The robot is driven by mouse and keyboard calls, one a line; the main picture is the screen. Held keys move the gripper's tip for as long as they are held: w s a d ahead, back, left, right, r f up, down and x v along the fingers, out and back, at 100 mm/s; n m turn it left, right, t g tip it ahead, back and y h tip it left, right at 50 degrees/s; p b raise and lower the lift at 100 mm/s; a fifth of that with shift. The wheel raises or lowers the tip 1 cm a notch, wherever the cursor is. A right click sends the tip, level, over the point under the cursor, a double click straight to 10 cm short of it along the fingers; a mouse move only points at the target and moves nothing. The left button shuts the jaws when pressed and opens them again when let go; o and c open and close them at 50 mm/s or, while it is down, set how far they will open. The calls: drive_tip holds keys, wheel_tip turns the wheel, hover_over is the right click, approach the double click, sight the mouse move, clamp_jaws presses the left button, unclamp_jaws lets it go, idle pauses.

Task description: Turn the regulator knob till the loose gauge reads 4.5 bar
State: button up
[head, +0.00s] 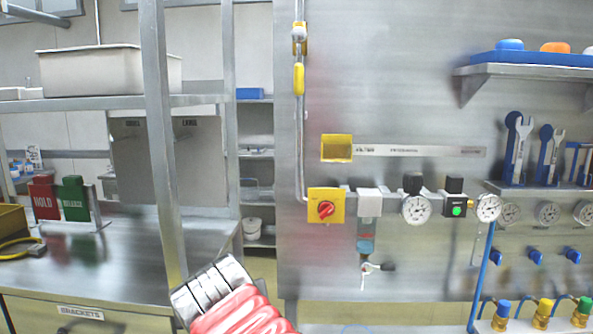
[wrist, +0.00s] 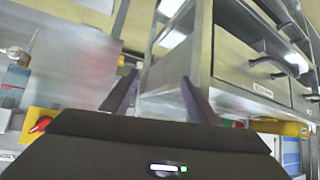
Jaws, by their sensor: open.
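A row of air fittings is mounted on the steel wall panel in the head view. A black knob (head: 413,183) sits above a round white gauge (head: 416,209). To its right, a second black top (head: 454,185) sits on a dark block with a green light (head: 457,211). Another round gauge (head: 488,207) is at the right end of this row. I cannot tell which gauge is the loose one, and the needle readings are too small to make out. My gripper (wrist: 160,78) is open and empty in the wrist view, tilted and away from the knobs.
A steel post (head: 160,140) and bench stand at left. Wrenches (head: 520,150) hang at right. A drawer cabinet (wrist: 255,70) fills the wrist view's right.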

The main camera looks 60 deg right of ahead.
drive_tip(key=s+a+f+n+y, duration=0.1)
drive_tip(key=a+f+n+y, duration=0.1)
drive_tip(key=a, duration=0.4)
drive_tip(key=s+a+f+n+g+y, duration=0.1)
drive_tip(key=s+a+f+n+y, duration=0.1)
drive_tip(key=a+f, duration=0.3)
drive_tip(key=s+a+f+n+g+y, duration=0.1)
drive_tip(key=s+a+f+n+y, duration=0.1)
drive_tip(key=a, duration=0.7)
drive_tip(key=shift+a+f+n, duration=0.25)
drive_tip(key=shift+f+n, duration=0.55)
drive_tip(key=shift+f, duration=0.05)
drive_tip(key=shift+s, duration=0.1)
drive_tip(key=shift+c, duration=0.6)
